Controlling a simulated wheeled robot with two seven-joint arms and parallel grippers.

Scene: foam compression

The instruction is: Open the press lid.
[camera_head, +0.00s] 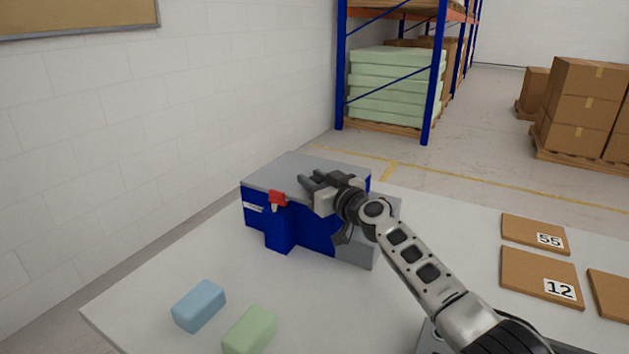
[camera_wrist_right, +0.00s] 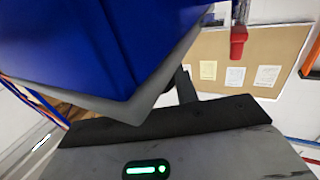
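The press (camera_head: 312,236) is a blue box with a flat grey lid (camera_head: 285,165) on top, and the lid looks shut. A red latch or handle (camera_head: 277,197) sits at its front edge. My right gripper (camera_head: 309,184) is at the front top edge of the press, right of the red part, with its fingers apart and nothing between them. In the right wrist view, the blue body (camera_wrist_right: 75,45) and a grey edge fill the upper left and hide part of the fingers. The red part (camera_wrist_right: 238,40) shows there too, apart from the gripper. My left gripper is out of view.
A blue foam block (camera_head: 199,306) and a green foam block (camera_head: 250,331) lie on the white table (camera_head: 150,290) in front of the press. Brown numbered boards (camera_head: 535,272) lie at the right. A wall stands behind at the left.

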